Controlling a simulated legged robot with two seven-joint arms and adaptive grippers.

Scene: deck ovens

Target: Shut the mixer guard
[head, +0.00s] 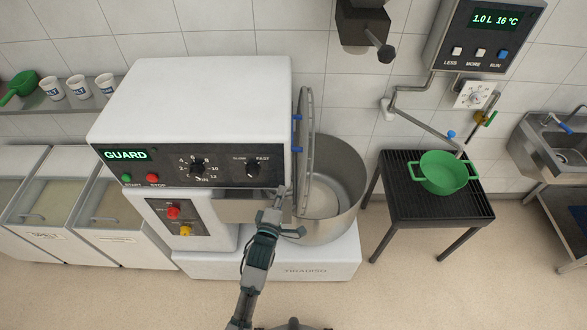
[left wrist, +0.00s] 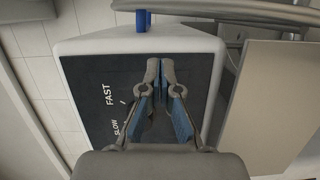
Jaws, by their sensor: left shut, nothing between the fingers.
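The mixer (head: 195,100) is a big white machine with a dark control panel whose green display reads GUARD. Its guard (head: 306,150) is a metal frame standing upright, edge-on, at the right side of the mixer head, by blue fittings (head: 297,119). The steel bowl (head: 345,180) below is uncovered. My left gripper (head: 281,192) is shut and empty, at the lower right corner of the control panel, left of the guard's lower end. In the left wrist view its fingertips (left wrist: 160,64) are together before the panel (left wrist: 105,75); metal bars, probably the guard (left wrist: 235,12), run along the top.
A green pot (head: 445,172) stands on a black slatted stand (head: 400,200) right of the bowl. A water meter (head: 488,35) and jointed pipe hang above it. White bins (head: 50,215) stand at left. A sink (head: 560,140) is at far right. The floor in front is clear.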

